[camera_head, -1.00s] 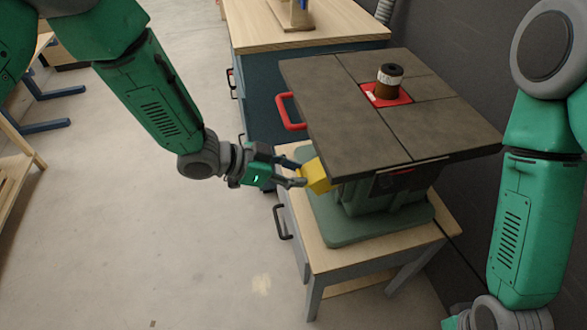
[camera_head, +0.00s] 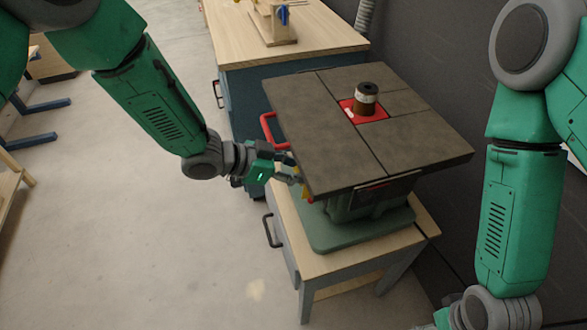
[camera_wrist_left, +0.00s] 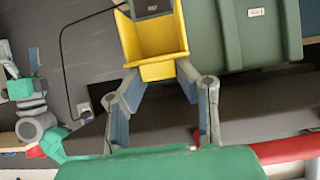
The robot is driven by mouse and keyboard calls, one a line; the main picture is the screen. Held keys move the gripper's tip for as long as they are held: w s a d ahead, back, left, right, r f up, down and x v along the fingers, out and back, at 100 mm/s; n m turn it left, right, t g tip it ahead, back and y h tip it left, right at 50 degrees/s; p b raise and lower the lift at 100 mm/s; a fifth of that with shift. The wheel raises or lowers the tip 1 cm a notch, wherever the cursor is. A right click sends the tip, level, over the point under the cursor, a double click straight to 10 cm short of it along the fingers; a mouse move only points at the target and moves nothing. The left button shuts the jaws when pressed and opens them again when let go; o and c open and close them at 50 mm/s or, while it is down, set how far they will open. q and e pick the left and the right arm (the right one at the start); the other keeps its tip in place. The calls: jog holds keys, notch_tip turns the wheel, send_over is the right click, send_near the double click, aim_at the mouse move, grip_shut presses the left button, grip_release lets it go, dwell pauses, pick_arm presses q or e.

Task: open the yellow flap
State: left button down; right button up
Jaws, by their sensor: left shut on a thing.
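The yellow flap (camera_head: 304,190) is on the near left side of the green machine (camera_head: 360,204), under the dark table top (camera_head: 370,135). In the head view only a small strip of it shows at the table's edge. In the left wrist view the flap (camera_wrist_left: 156,42) is a yellow, open-fronted tray shape. My left gripper (camera_head: 292,178) is shut on the flap's lip, with one finger on each side in the left wrist view (camera_wrist_left: 160,82). My right gripper seems to show, small, in the left wrist view (camera_wrist_left: 14,68); its jaws are unclear.
A wooden bench (camera_head: 330,40) stands behind.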

pick_arm(q)
jog(key=shift+w, duration=0.1)
jog(key=c, duration=1.2)
grip_release()
jog(key=shift+f, duration=0.1)
jog(key=v, duration=1.2)
jog(key=shift+f, duration=0.1)
